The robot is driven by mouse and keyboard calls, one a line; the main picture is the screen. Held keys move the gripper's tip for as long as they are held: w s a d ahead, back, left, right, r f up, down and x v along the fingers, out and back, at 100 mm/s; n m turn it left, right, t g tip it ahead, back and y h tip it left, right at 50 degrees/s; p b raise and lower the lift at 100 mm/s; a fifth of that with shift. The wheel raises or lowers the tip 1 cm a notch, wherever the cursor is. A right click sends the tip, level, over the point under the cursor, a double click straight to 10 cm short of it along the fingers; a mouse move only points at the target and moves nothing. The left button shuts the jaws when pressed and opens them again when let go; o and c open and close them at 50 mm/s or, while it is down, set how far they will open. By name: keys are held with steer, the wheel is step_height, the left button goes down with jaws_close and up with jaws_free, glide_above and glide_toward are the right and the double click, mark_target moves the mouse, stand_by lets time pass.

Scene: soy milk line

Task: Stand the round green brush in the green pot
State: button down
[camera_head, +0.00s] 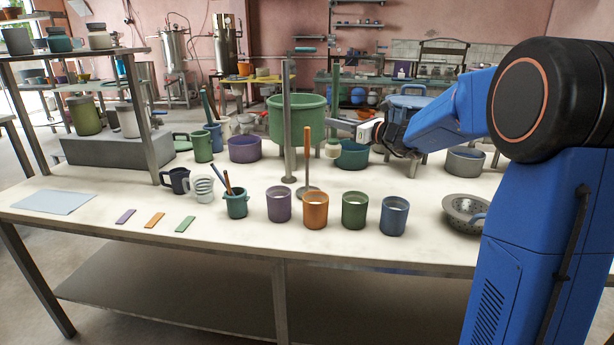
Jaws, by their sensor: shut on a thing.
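A smaller teal-green pot (237,205) near the front holds thin sticks. I cannot tell whether the held thing touches the table.
A grey metal post (288,130) and an upright wooden-handled tool (307,155) stand left of my gripper. Purple (279,206), orange (315,212), green (354,212) and blue (393,217) cups line the front. A teal bowl (352,156) sits close below my gripper.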

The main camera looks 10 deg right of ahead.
mark_target(339, 152)
step_height(339, 152, down, 10)
steer(key=shift+r, duration=0.1)
stand_by(0.4)
steer(key=c, duration=2.1)
jaws_free()
steer(key=shift+f, duration=0.25)
steer(key=o, duration=0.4)
steer(key=shift+r, duration=0.15)
